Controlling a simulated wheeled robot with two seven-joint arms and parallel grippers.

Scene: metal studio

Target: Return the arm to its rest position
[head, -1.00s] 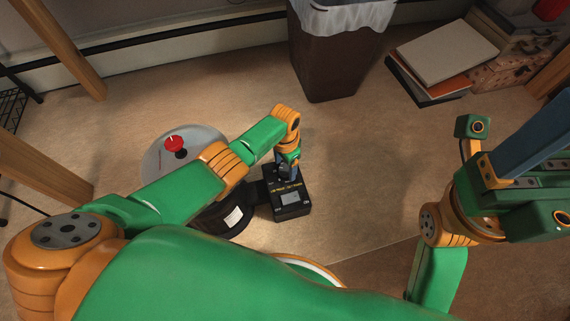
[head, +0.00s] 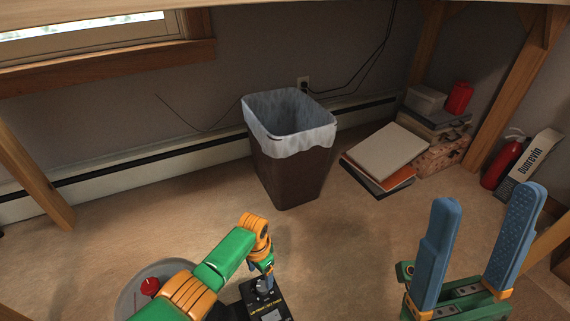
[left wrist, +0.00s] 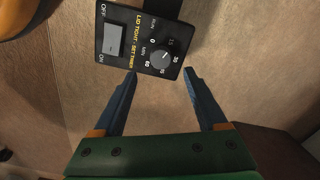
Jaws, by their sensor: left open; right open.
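My left gripper (head: 265,283) is open and points down at the black timer box (head: 272,313) at the bottom of the head view. In the left wrist view its two blue fingers (left wrist: 160,75) are apart with nothing between them. The box (left wrist: 123,65) lies just beyond the fingertips, with its grey dial (left wrist: 162,60) and a switch plate facing the camera. I cannot tell whether a finger touches it. My right gripper (head: 488,200) is open and empty, with its blue fingers pointing up at the lower right of the head view.
A brown bin (head: 290,177) with a white liner stands by the back wall. Books (head: 388,155), boxes (head: 440,153) and a red extinguisher (head: 503,161) are at the right. Mid-floor is clear.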

